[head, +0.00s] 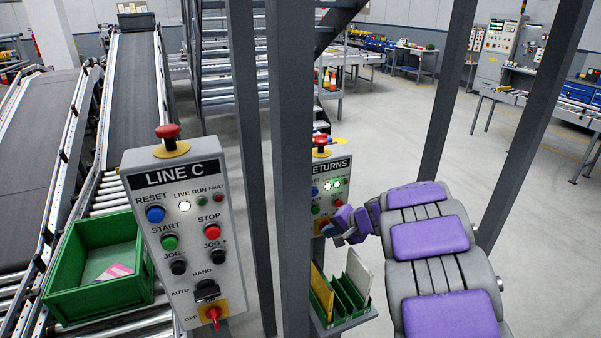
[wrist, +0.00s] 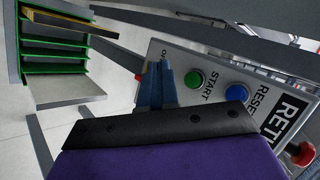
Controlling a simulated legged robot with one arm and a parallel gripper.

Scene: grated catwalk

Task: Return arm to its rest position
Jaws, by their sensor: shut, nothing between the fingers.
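My arm, grey with purple pads, reaches from the lower right in the head view. My gripper (head: 337,238) is in front of the RETURNS panel (head: 336,167), near its lower part. In the wrist view my gripper (wrist: 158,84) is shut and empty, its blue-grey fingers together beside the green START button (wrist: 194,79). I cannot tell whether the fingertips touch the panel. The blue RESET button (wrist: 236,93) and a red mushroom button (wrist: 301,153) also show there. My arm hides part of the panel in the head view.
The LINE C panel (head: 183,228) stands at left front, beside a green bin (head: 78,298) on rollers. A grey post (head: 291,180) stands left of the RETURNS panel. A green slotted rack (head: 345,303) sits below my gripper. More posts (head: 450,95) stand behind my arm.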

